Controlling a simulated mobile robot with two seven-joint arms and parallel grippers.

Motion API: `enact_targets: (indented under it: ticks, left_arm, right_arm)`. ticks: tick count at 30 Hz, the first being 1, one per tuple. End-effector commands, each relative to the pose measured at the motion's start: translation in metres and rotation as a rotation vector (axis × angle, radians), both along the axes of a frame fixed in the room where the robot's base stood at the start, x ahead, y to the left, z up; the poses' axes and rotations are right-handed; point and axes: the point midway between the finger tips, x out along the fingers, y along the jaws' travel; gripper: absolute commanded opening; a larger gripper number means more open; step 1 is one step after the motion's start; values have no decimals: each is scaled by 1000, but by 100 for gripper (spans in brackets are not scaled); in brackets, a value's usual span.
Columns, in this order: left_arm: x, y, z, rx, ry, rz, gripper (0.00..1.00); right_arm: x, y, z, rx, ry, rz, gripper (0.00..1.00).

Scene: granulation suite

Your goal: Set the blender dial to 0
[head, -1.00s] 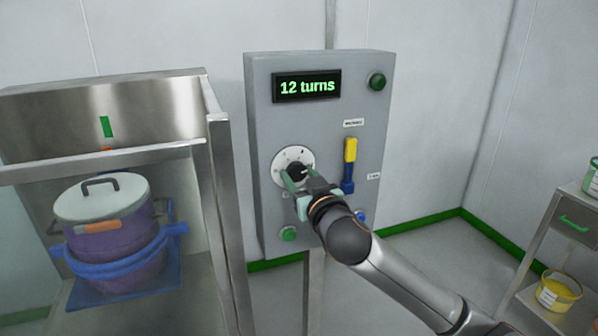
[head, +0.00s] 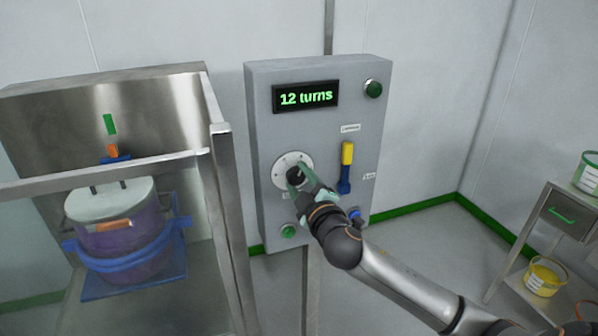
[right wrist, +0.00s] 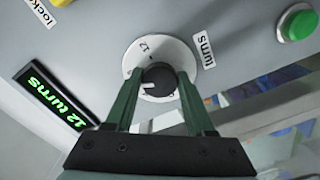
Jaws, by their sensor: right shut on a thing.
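The blender dial is a black knob (head: 294,176) on a round white plate (head: 281,169), on the front of a grey control box (head: 321,122). My right gripper (head: 302,180) is shut on the knob, one green finger on each side. In the right wrist view the knob (right wrist: 158,80) sits between the fingertips. Its white pointer mark faces left there, while a 12 shows near the upper edge of the plate. The fingers hide part of the scale. The display (head: 306,96) reads "12 turns". My left gripper is not in view.
A yellow and blue lever (head: 346,166) is right of the dial. Green buttons sit at the top right (head: 373,88) and lower left (head: 288,231) of the box. A metal-framed enclosure with a purple drum (head: 122,238) stands left; a cart with tubs (head: 545,278) stands right.

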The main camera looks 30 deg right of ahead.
Motion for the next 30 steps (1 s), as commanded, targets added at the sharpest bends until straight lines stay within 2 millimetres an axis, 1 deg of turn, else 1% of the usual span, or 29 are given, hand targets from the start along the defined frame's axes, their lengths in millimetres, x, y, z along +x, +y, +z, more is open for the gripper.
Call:
enact_targets:
  ticks: [1,3,15,21,30]
  left_arm:
    - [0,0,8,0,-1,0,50]
    - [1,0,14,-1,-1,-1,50]
    - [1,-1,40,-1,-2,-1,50]
    - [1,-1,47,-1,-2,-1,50]
    - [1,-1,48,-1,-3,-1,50]
  right_arm:
    - [0,0,3,-45,15,-1,0]
    - [0,-1,3,-109,30,-1,0]
    - [0,-1,3,-479,117,0,0]
    - [0,0,3,-663,160,1,0]
    - [0,0,2,-940,226,1,0]
